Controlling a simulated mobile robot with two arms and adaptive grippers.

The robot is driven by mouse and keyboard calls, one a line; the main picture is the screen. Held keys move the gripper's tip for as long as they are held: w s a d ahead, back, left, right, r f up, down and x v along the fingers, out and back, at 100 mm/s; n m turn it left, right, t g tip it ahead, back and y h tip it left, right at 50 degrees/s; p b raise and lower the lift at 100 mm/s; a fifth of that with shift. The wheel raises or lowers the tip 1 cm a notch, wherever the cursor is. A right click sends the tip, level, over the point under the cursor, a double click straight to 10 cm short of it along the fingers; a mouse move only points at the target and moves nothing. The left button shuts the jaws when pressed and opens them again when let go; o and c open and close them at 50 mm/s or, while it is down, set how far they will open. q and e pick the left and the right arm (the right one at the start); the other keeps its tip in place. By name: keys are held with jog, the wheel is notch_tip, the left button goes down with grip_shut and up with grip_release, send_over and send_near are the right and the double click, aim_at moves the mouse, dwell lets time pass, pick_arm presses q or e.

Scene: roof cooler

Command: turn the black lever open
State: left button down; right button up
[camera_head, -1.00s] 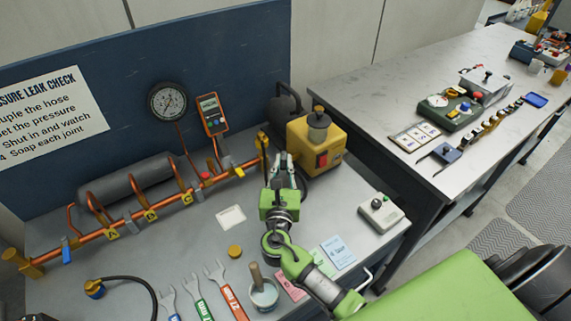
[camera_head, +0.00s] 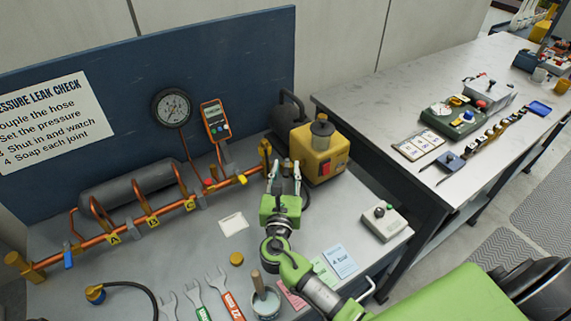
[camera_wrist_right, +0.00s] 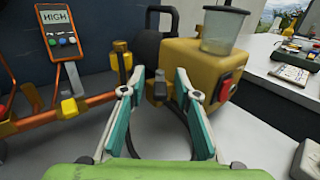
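My right gripper (camera_head: 286,168) is open and empty, its two fingers spread above the bench beside the yellow pump box. In the right wrist view the gripper (camera_wrist_right: 161,75) points at the gap between the brass fitting (camera_wrist_right: 121,62) at the pipe's end and the pump box (camera_wrist_right: 203,75). A small dark fitting (camera_wrist_right: 159,88) on the pump side shows between the fingertips, apart from them. I cannot make out a black lever for certain. The copper pipe (camera_head: 130,230) carries a blue lever (camera_head: 68,260) at its left end and a yellow one (camera_head: 242,180) nearer the gripper. My left gripper is not in view.
The yellow pump box (camera_head: 330,150) stands close to the right of the gripper. A dark hose loops beneath the fingers. A gauge (camera_head: 172,107) and an orange meter (camera_head: 215,120) stand behind. A grey switch box (camera_head: 384,222) and a cup (camera_head: 265,303) are nearer the front.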

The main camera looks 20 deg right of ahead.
aim_at(285, 171)
notch_tip(285, 171, up, 10)
jog(key=shift+f, duration=0.1)
dwell(0.4)
